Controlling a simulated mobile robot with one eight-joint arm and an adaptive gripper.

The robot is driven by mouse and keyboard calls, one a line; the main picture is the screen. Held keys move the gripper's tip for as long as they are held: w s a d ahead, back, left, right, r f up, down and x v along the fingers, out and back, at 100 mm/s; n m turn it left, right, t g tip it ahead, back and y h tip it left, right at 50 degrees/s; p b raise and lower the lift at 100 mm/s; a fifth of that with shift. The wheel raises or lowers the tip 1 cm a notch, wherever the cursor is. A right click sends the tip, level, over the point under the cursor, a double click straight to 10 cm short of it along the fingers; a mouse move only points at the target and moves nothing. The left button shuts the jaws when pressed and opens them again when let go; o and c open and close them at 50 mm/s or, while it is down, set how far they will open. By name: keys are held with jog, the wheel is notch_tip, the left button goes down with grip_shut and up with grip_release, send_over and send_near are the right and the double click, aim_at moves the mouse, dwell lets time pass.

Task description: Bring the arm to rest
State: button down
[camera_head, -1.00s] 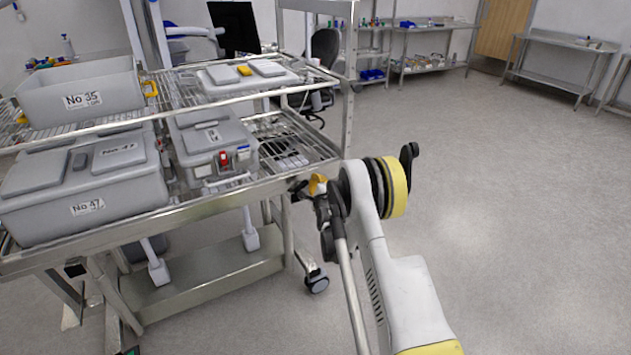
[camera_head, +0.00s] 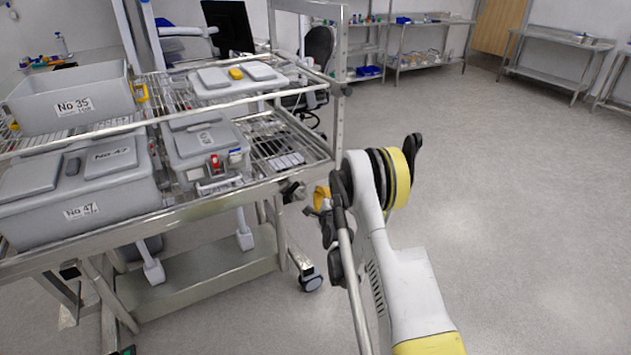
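My arm rises from the bottom of the head view, its white link bending at a joint with black and yellow rings. The end of my arm with my gripper (camera_head: 318,208) is dark with an orange-yellow part, just left of that joint. It is small and partly hidden behind the arm, so I cannot make out its fingers or anything held. It appears beside the right end of the metal cart (camera_head: 222,205), with a narrow strip of floor showing between them in the picture. I cannot tell the true distance.
The cart bears grey boxes: the No 35 box (camera_head: 75,98) above, the No 47 box (camera_head: 85,205) below, and a smaller lidded box (camera_head: 205,155). A caster (camera_head: 311,283) stands below its right end. Open floor (camera_head: 520,210) lies right. Metal tables (camera_head: 555,62) stand far back.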

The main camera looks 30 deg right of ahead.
jog(key=shift+s+a+f, duration=0.1)
jog(key=shift+s+f, duration=0.05)
jog(key=shift+s, duration=0.35)
jog(key=a+r+n+g+y, duration=0.1)
jog(key=a+r+n, duration=0.2)
jog(key=r, duration=0.3)
jog(key=a+r+n+y, duration=0.1)
jog(key=a+r+n, duration=0.2)
jog(key=a+r, duration=0.15)
jog(key=s+a+r+n+g+y, duration=0.25)
jog(key=s+a+r+n, duration=0.4)
jog(key=s+r, duration=0.35)
jog(key=s+a+n+g, duration=0.1)
jog(key=s+a+n, duration=0.2)
jog(key=s, duration=0.7)
jog(key=s+a+n+g, duration=0.2)
jog(key=s+n, duration=0.3)
jog(key=s, duration=0.5)
jog(key=s+a+n+g, duration=0.2)
jog(key=s+a+n, duration=0.2)
jog(key=s, duration=0.6)
jog(key=shift+s+a+r+n, duration=0.3)
jog(key=shift+s+a+n, duration=0.05)
jog(key=shift+s+a, duration=0.05)
